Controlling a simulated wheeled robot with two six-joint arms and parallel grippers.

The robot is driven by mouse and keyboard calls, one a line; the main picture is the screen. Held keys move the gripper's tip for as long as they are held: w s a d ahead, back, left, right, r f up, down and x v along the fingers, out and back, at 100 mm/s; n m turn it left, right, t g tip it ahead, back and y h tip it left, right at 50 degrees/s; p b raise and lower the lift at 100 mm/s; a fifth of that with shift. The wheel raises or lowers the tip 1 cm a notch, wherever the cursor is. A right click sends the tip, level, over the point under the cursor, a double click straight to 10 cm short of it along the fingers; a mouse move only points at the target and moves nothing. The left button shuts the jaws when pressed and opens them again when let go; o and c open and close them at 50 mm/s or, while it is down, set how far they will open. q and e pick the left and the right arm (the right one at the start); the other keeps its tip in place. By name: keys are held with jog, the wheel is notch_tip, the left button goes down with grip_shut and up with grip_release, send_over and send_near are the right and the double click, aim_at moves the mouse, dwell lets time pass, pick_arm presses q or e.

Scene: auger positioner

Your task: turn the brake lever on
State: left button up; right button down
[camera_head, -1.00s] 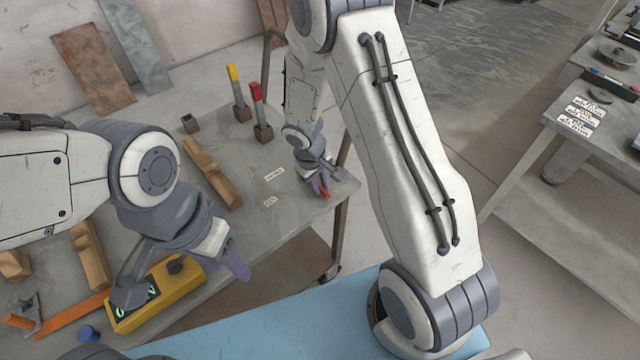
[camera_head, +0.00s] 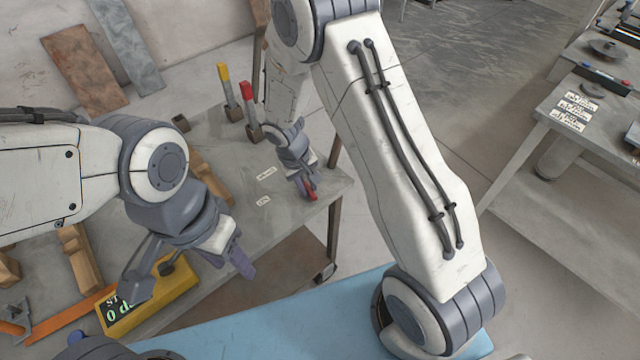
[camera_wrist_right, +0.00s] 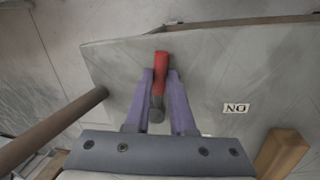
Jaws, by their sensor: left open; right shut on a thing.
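My right gripper (camera_head: 308,188) is at the near right corner of the grey metal table, pointing down. It is shut on a red handle (camera_wrist_right: 160,70), which I take to be the brake lever; its red part also shows in the head view (camera_head: 312,195). In the right wrist view the purple fingers (camera_wrist_right: 158,92) press on both sides of it, and a dark round end shows below the red. A label (camera_wrist_right: 236,108), upside down and seeming to read ON, lies on the table to the right. My left gripper (camera_head: 190,272) is open above a yellow control box (camera_head: 165,305).
A yellow-topped lever (camera_head: 224,80) and a red-topped lever (camera_head: 246,98) stand in blocks on the table (camera_head: 235,170). Wooden pieces (camera_head: 82,260) lie at left. A brown bar (camera_wrist_right: 60,125) passes close on the left in the right wrist view.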

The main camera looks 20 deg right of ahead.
aim_at(280, 191)
jog(key=shift+a+f+m+b, duration=0.1)
jog(key=shift+a+m+b, duration=0.2)
jog(key=shift+a+m, duration=0.45)
jog(key=shift+w+a+m+g, duration=0.1)
jog(key=shift+a+m+g, duration=0.3)
jog(key=shift+m, duration=0.65)
jog(key=a+m, duration=0.1)
jog(key=m, duration=0.2)
jog(key=shift+w+a+m+g+b, duration=0.3)
jog(key=shift+w+a+m, duration=0.05)
jog(key=shift+a+m, duration=0.05)
jog(key=m, duration=0.1)
jog(key=w+a+m, duration=0.1)
jog(key=m, duration=0.1)
jog(key=a+m, duration=0.1)
jog(key=shift+w+g+y+p, duration=0.3)
jog(key=shift+w+y+p, duration=0.05)
jog(key=shift+y, duration=0.05)
jog(key=shift+w+a+m+y+p, duration=0.2)
jog(key=shift+w+m, duration=0.3)
jog(key=shift+m, duration=0.55)
jog(key=shift+w+a+m+y+p, duration=0.2)
jog(key=shift+w+m, duration=0.25)
jog(key=shift+m, duration=0.6)
jog(key=shift+a, duration=0.1)
jog(key=c, duration=0.8)
grip_release()
jog(key=shift+o, duration=0.2)
